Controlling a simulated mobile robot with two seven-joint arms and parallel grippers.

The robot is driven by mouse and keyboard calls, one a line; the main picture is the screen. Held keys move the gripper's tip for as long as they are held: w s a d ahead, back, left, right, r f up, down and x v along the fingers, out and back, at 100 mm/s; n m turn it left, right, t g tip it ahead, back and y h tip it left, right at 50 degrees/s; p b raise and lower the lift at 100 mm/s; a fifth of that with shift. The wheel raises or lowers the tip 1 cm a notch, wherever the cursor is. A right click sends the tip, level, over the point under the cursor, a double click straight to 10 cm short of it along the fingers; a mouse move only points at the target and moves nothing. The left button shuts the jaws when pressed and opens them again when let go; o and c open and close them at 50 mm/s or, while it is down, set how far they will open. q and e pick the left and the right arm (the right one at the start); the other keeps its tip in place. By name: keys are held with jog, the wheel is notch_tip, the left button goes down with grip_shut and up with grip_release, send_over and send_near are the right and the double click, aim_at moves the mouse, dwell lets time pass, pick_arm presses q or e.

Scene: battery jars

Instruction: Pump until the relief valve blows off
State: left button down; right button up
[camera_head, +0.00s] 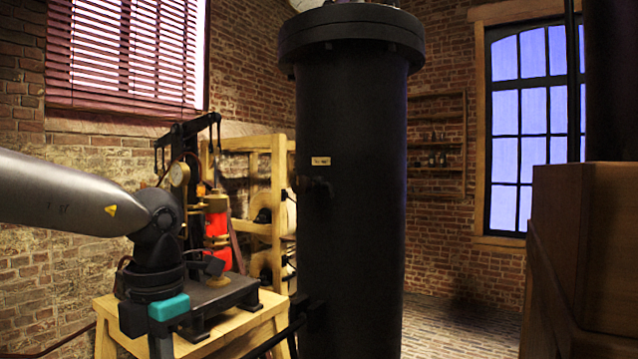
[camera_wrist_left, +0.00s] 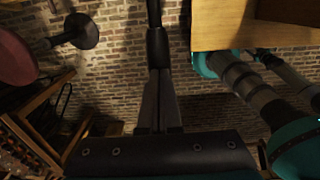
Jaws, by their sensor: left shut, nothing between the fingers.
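A black pump frame (camera_head: 185,140) with a top beam and a round brass-rimmed gauge (camera_head: 179,174) stands on a wooden stand (camera_head: 248,322). My left arm covers part of it. Red cylinders (camera_head: 216,225) show behind it. I cannot make out the relief valve. My left gripper (camera_head: 162,345) hangs at the stand's front left, its tips cut off by the picture's edge. In the left wrist view its fingers (camera_wrist_left: 158,85) are shut and empty. A black rod (camera_wrist_left: 155,35) shows beyond the fingertips; whether they touch it is unclear. My right gripper is out of view.
A tall black tank (camera_head: 350,215) stands right of the pump, with a black pipe (camera_head: 285,337) low at its side. A wooden rack (camera_head: 255,180) is behind. A wooden cabinet (camera_head: 590,250) fills the right. Floor between tank and cabinet (camera_head: 460,330) is clear.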

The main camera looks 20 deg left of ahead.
pick_arm(q)
notch_tip(320, 180, down, 4)
jog(key=b, duration=0.3)
jog(key=shift+f, duration=0.25)
jog(key=shift+f+b, duration=0.65)
jog(key=shift+f, duration=0.2)
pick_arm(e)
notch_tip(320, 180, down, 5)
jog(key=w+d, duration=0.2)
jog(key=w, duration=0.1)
pick_arm(q)
jog(key=shift+r+p, duration=0.3)
notch_tip(320, 180, up, 4)
jog(key=p, duration=0.2)
jog(key=shift+f+p, duration=0.2)
jog(key=shift+p, duration=0.15)
notch_tip(320, 180, up, 6)
jog(key=p, duration=0.4)
jog(key=shift+f, duration=0.1)
notch_tip(320, 180, up, 4)
jog(key=p, duration=0.3)
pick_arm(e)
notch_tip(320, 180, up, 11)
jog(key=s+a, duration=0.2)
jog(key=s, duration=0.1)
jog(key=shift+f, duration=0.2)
